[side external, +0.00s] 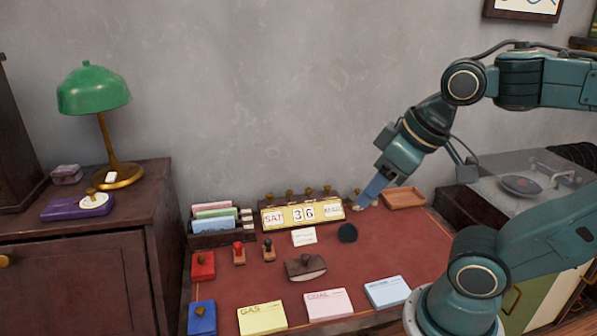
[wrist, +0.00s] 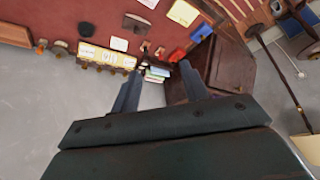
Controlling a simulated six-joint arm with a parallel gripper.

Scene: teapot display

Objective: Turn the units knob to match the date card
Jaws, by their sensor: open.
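The calendar display (side external: 301,215) is a yellow-framed box at the back of the red desk, reading SAT, 3 and 6, and a last panel too small to read. I cannot tell which is the units knob. A small white card (side external: 303,237), probably the date card, stands in front; its text is unreadable. My gripper (side external: 367,197) is open near the right end; contact is unclear. In the wrist view, the display (wrist: 108,56) appears inverted, left of my empty jaws (wrist: 160,68).
A dark round object (side external: 347,233) sits below my gripper. A wooden tray (side external: 403,198) is to the right. A card holder (side external: 222,225) is left of the display. Stamps, ink pads and GAS (side external: 262,317) and COAL (side external: 328,304) pads occupy the front.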

